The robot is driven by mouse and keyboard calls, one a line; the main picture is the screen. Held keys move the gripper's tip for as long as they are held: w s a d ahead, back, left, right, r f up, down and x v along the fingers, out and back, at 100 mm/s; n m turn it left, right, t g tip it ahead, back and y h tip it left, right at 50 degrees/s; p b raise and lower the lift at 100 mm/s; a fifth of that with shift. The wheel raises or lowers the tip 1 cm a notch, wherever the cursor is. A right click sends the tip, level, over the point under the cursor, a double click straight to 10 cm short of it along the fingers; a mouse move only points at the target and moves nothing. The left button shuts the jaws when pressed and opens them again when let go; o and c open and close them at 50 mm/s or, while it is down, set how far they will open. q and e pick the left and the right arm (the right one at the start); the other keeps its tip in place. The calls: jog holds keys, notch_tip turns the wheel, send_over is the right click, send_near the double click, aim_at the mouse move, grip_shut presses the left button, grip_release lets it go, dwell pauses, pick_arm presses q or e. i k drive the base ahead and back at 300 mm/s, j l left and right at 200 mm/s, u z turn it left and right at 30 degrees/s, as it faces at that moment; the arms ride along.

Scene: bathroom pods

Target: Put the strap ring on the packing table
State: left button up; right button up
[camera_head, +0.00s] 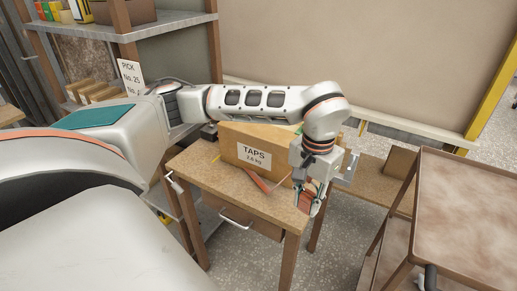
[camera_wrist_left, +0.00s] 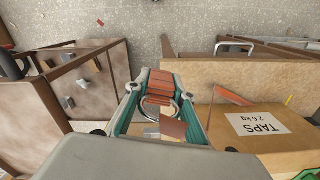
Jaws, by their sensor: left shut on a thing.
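My left gripper (camera_head: 309,203) points down beside the right end of the wooden packing table (camera_head: 205,172). It is shut on the strap ring (camera_head: 305,200), a red-brown strap piece. In the left wrist view the strap ring (camera_wrist_left: 161,84) shows a metal ring and sits between the teal fingers of my left gripper (camera_wrist_left: 160,118). The tabletop (camera_wrist_left: 220,74) lies just right of it there, and floor shows beyond the fingers. Whether the strap touches the table edge I cannot tell. My right gripper is not in view.
A cardboard box marked TAPS (camera_head: 252,148) stands at the table's back. A flat red-orange object (camera_head: 263,184) lies before it. A brown cart (camera_head: 470,205) stands to the right, with a gap between. The tabletop's front left is mostly clear.

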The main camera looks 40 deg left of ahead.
aim_at(205, 168)
jog(key=j+u, duration=0.1)
jog(key=u, duration=0.95)
jog(key=i+j, duration=0.45)
jog(key=j+u, duration=0.05)
jog(key=j, duration=0.05)
